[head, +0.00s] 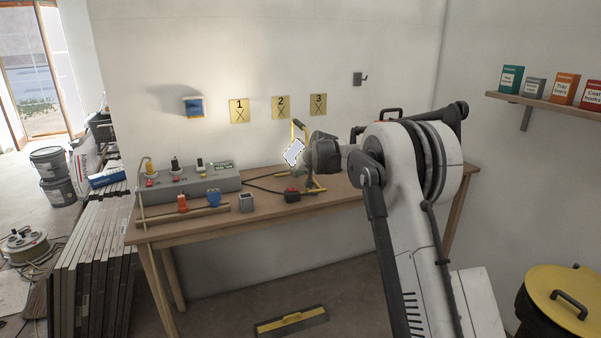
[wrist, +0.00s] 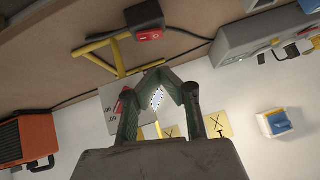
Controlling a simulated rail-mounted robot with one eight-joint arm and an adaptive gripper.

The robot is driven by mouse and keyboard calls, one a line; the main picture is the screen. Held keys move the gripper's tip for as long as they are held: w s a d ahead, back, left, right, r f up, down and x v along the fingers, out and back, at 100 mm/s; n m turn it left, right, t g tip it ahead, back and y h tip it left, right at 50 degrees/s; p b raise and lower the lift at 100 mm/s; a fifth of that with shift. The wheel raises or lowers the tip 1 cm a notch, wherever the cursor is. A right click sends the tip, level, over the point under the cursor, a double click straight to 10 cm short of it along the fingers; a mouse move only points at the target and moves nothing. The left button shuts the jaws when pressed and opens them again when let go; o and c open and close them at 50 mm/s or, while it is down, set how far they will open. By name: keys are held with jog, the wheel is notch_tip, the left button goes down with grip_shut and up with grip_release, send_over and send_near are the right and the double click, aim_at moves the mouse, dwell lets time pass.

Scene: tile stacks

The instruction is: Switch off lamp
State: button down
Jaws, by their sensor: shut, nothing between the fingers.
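The lamp (head: 293,152) is a small work light with a bright white panel on a yellow stand at the back of the bench. Its yellow stand (wrist: 112,50) also shows in the wrist view. A black box with a red switch (head: 292,195) sits on the bench in front of the lamp; in the wrist view the red switch (wrist: 149,35) is at the top. My gripper (wrist: 162,74) is shut and empty, its fingertips in front of the lamp and apart from the switch box. In the head view its fingertips are hard to make out beside the lamp.
A grey power box (head: 190,183) with several plugs stands at the bench's left; a dark cable runs from it toward the lamp. Numbered yellow cards (head: 281,107) hang on the wall.

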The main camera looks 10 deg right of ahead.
aim_at(292, 190)
jog(key=f, duration=0.1)
jog(key=w+f, duration=0.1)
jog(key=f, duration=0.1)
jog(key=w+a+f, duration=0.1)
jog(key=shift+w+f+b, duration=0.15)
jog(key=shift+f+b, duration=0.05)
jog(key=shift+b, duration=0.15)
jog(key=shift+a+f, duration=0.2)
jog(key=shift+f, duration=0.75)
